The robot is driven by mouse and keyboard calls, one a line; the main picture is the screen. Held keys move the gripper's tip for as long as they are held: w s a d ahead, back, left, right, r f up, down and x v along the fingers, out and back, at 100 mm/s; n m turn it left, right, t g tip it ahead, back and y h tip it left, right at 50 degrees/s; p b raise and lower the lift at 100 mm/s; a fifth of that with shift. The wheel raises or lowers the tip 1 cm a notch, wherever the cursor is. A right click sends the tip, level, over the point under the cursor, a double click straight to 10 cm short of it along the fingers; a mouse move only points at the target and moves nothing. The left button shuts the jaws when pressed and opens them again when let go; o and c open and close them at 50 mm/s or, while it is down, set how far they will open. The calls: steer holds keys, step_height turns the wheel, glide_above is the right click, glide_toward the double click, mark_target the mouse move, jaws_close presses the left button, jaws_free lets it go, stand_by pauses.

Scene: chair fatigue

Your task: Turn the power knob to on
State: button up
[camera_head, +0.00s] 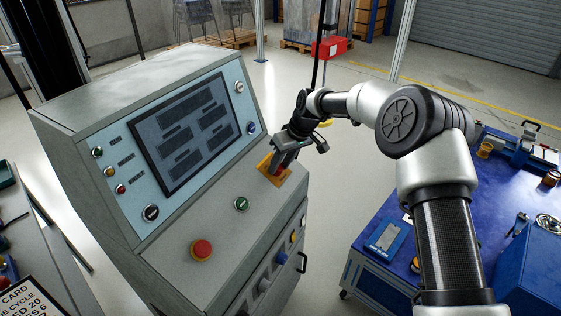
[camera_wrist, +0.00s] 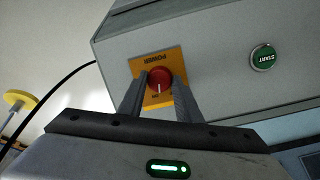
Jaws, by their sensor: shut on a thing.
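The power knob (camera_wrist: 160,78) is a red round knob on a yellow plate (camera_wrist: 143,66) marked POWER. A pale line on the knob points toward the bottom of the wrist view, near a small label that is partly hidden. My gripper (camera_wrist: 157,88) is shut on the knob, with one finger on each side of it. In the head view my gripper (camera_head: 284,163) reaches down to the yellow plate (camera_head: 266,163) at the right end of the console's sloped panel. There the fingers hide most of the knob.
A green START button (camera_wrist: 263,57) sits beside the plate; it also shows in the head view (camera_head: 241,203). A red mushroom button (camera_head: 202,249) stands nearer the front. The console (camera_head: 150,80) has a screen (camera_head: 185,133). A blue workbench (camera_head: 375,215) stands to the right.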

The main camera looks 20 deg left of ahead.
steer(key=shift+w+m+g+p, duration=0.1)
steer(key=shift+m+g+p, duration=0.25)
steer(key=shift+m, duration=1.25)
steer(key=o, duration=1)
steer(key=p+v, duration=0.1)
steer(key=v, duration=1.6)
steer(key=shift+d+r, duration=0.15)
steer(key=shift+d, duration=0.05)
